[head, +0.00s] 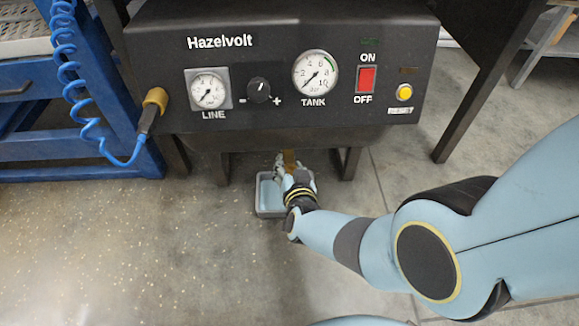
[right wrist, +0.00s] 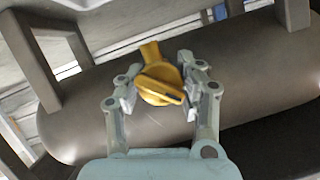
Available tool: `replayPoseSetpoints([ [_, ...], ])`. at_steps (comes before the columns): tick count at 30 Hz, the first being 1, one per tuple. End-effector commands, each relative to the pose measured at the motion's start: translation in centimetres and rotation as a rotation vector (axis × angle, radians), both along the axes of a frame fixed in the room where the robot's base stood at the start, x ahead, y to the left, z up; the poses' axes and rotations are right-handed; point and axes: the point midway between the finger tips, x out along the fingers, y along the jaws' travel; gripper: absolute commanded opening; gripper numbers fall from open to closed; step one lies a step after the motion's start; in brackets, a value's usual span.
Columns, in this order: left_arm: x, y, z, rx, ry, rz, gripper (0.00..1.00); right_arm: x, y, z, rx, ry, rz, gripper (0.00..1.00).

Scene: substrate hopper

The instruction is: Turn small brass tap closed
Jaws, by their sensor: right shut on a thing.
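The small brass tap (right wrist: 160,82) shows in the right wrist view as a yellow body with a flat handle, against the dark cylindrical tank (right wrist: 80,120). My right gripper (right wrist: 158,97) has a finger on each side of the tap and is shut on its handle. In the head view the tap (head: 289,158) is a small brass patch under the machine. My right gripper (head: 286,170) reaches down to it there, above the tray, and partly hides it. My left gripper is not in view.
A grey tray (head: 266,212) with bluish content sits on the floor below the tap. The black Hazelvolt panel (head: 290,40) overhangs it, with gauges and a red switch (head: 367,79). A blue coiled hose (head: 68,75) hangs at left. The floor at front left is clear.

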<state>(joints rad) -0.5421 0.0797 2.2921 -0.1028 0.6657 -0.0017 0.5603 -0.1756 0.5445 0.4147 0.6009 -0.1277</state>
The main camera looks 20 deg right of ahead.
Motion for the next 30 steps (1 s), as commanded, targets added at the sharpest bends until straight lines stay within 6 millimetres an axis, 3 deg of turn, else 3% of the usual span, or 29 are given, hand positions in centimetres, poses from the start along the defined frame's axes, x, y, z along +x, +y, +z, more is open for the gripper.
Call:
replayPoseSetpoints([
  [1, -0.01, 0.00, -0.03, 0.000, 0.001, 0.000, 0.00, -0.07, 0.21, -0.04, 0.002, 0.002, 0.001, 0.39],
  [7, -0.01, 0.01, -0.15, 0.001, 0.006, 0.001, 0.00, -0.05, 0.13, -0.03, 0.001, 0.002, 0.001, 0.64],
  [23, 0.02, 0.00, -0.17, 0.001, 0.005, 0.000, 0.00, 0.03, 0.05, 0.01, -0.007, 0.002, 0.000, 0.64],
  [30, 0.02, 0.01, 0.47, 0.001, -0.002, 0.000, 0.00, 0.19, 0.14, 0.17, -0.139, 0.039, 0.000, 0.64],
])
